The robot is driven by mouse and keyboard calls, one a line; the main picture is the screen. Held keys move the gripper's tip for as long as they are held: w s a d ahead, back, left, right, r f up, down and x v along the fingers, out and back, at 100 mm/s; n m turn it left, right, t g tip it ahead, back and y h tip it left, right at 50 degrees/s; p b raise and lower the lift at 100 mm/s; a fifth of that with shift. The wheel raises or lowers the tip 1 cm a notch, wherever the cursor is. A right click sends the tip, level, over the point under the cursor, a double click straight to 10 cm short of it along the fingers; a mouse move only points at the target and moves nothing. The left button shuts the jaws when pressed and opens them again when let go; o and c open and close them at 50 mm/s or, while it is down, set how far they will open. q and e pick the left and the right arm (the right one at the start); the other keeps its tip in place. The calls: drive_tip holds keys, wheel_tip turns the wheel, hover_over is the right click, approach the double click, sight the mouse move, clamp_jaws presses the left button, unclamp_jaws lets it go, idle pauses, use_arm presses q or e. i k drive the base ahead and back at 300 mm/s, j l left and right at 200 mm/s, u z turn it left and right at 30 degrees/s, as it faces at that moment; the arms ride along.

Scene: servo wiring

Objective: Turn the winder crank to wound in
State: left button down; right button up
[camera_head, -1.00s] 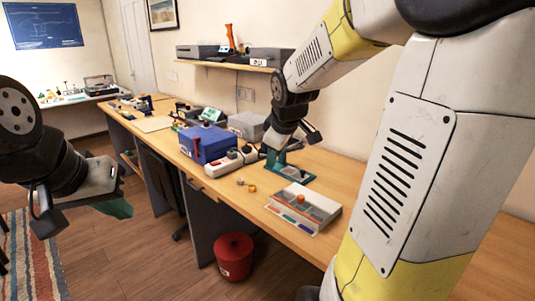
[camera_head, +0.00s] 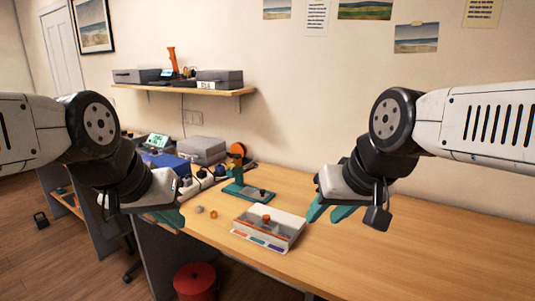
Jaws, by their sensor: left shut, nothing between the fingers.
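The winder (camera_head: 240,185) stands on the workbench left of the picture's middle. It has a teal base plate and upright, with an orange and dark round part (camera_head: 237,151) at the top. Its crank is too small to make out, so I cannot tell its position. My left gripper (camera_head: 172,217) is shut and empty, in front of the bench edge and nearer to me than the winder. My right gripper (camera_head: 328,213) is to the right of the winder, apart from it, with its teal fingers spread and nothing between them.
A power strip (camera_head: 205,178), blue box (camera_head: 165,160) and grey case (camera_head: 203,148) stand behind. The bench at right is clear.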

sight(237, 148)
drive_tip(key=i+j+z, duration=0.2)
drive_tip(key=j+z, duration=0.2)
drive_tip(key=i+j+z, duration=0.15)
drive_tip(key=j+z, duration=0.8)
drive_tip(key=j, duration=1.55)
drive_tip(key=j+z, duration=0.2)
drive_tip(key=j, duration=1.45)
